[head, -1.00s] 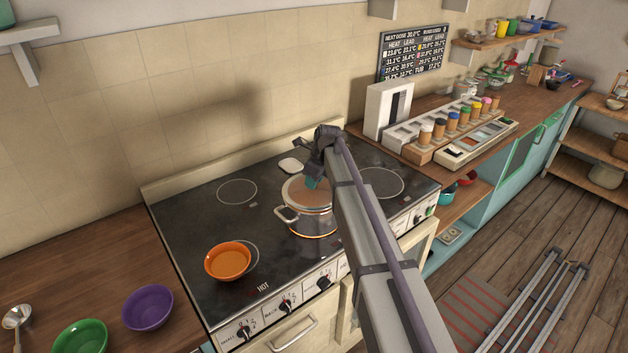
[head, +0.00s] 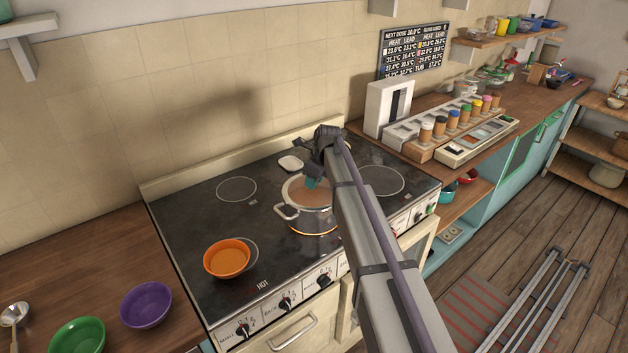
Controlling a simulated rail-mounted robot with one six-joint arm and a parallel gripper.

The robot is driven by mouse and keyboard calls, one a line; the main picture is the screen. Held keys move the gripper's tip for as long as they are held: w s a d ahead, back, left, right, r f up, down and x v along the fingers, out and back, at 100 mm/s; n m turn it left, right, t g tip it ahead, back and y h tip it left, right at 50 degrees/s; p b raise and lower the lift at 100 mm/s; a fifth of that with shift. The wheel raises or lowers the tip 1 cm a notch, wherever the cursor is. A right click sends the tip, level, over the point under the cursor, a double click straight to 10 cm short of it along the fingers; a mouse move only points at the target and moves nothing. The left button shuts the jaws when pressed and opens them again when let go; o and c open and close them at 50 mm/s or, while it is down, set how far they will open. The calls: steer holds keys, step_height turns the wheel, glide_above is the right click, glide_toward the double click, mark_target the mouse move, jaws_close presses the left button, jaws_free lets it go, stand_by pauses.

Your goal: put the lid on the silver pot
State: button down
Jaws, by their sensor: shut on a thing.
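The silver pot (head: 304,219) stands upright on a burner of the black stove, with a side handle pointing left. Its top looks brownish; I cannot tell whether this is food or a see-through lid. My gripper (head: 312,182) points down over the pot's top, shut on a small teal thing (head: 311,183). I cannot tell whether the teal thing is a lid's knob or a tool's handle. My arm hides the pot's right side. No separate lid is clearly seen.
An orange bowl (head: 227,259) sits on the stove's (head: 190,230) front left. A small white thing (head: 291,163) lies behind the pot. A purple bowl (head: 146,304) and a green bowl (head: 77,336) stand on the left counter. A rack of jars (head: 452,121) stands right of the stove.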

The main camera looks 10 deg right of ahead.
steer(key=c, duration=0.7)
jaws_free()
steer(key=shift+c, duration=0.2)
steer(key=p+v, duration=1)
steer(key=shift+r, duration=0.4)
